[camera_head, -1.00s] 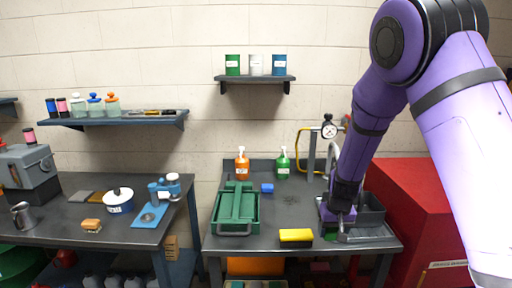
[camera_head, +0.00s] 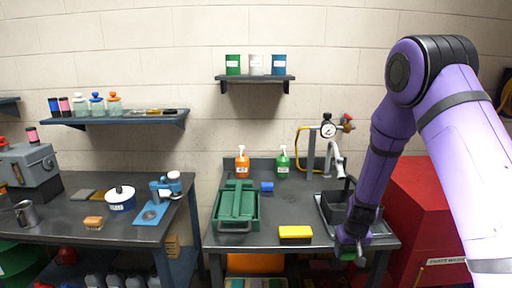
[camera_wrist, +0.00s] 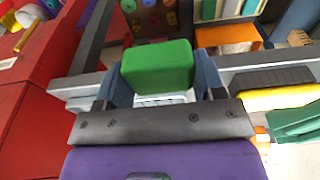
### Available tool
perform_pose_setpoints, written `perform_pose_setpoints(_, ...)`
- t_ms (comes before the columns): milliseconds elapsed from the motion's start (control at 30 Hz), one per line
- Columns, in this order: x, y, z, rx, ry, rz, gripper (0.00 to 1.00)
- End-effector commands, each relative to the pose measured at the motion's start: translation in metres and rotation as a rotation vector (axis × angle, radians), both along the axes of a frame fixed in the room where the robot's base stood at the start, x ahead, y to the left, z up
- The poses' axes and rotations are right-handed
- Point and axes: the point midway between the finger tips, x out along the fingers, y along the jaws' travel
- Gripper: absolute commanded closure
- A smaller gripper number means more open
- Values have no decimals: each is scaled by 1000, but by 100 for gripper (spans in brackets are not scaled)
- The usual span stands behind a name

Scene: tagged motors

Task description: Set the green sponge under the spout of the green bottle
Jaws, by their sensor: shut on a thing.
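My gripper (camera_head: 350,243) is shut on the green sponge (camera_wrist: 157,66), a block held between the two fingers in the wrist view. In the head view a bit of the sponge (camera_head: 347,254) shows at the gripper's tip, by the front edge of the table near the sink. The green bottle (camera_head: 283,166) stands upright at the back of the table, with a white pump spout (camera_head: 283,150) on top. The table surface around its base looks bare. The sponge is well apart from the bottle, in front and to its right.
A red cabinet (camera_head: 425,215) is at right.

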Motion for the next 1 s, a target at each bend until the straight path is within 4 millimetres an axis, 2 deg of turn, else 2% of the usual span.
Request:
perform_pose_setpoints(200,-2,-9,-11,4,-2,-1,59)
perform_pose_setpoints(1000,-2,-9,-12,4,-2,0,59)
